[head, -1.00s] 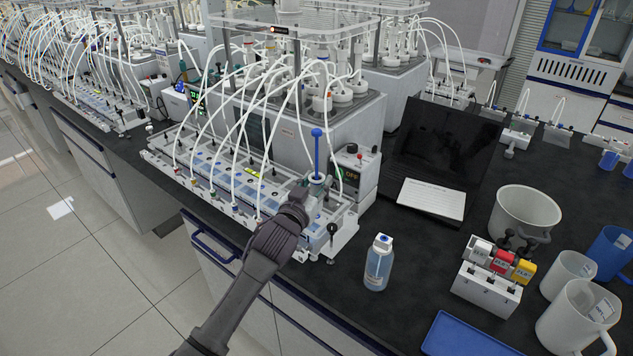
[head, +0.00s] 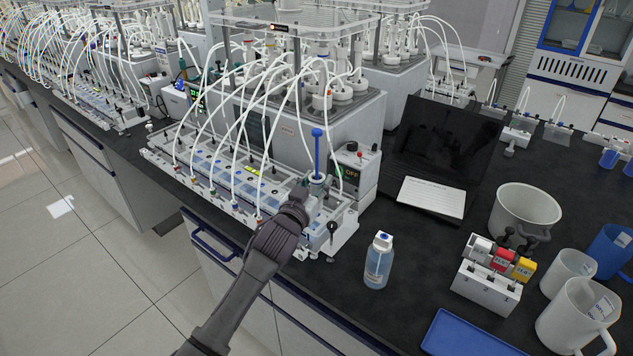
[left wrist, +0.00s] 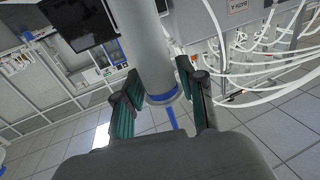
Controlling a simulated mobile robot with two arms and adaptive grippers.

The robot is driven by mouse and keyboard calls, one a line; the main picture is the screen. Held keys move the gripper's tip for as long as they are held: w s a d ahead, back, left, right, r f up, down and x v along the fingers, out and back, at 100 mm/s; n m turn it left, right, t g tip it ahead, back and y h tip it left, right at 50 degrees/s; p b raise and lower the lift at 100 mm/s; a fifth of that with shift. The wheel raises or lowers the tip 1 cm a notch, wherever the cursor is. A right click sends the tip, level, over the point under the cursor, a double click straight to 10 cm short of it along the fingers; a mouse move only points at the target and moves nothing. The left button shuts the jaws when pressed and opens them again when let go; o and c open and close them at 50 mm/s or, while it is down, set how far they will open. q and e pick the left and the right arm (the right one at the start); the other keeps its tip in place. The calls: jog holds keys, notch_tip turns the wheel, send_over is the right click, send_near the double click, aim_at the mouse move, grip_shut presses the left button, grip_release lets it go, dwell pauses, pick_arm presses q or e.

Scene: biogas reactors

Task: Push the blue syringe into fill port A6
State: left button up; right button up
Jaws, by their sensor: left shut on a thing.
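The blue syringe (head: 317,152) stands upright at the right end of the white port tray (head: 165,153), its blue plunger raised above the barrel. My left gripper (head: 309,190) is shut around the syringe's barrel. In the left wrist view the pale barrel with a blue ring (left wrist: 145,45) passes between the dark-green padded fingers of the gripper (left wrist: 165,92). The gripper and arm hide the syringe's lower end and the port beneath it, so I cannot tell whether the tip is in a port. No A6 label is readable. My right gripper is not in view.
White tubes arch from the reactor box (head: 345,122) down to the tray. A control box (head: 357,170) stands close right of the syringe. A laptop (head: 432,196), a bottle (head: 379,262), a connector rack (head: 487,290) and a white bucket (head: 524,215) stand further right.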

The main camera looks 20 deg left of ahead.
pick_arm(q)
jog(key=shift+f+b, duration=0.5)
jog(key=shift+f, duration=0.25)
dwell(0.7)
dwell(0.3)
jog(key=o, duration=1.1)
jog(key=shift+o, duration=0.2)
jog(key=shift+s, duration=0.1)
jog(key=s+a, duration=0.1)
jog(key=s, duration=1)
jog(key=shift+s, duration=0.4)
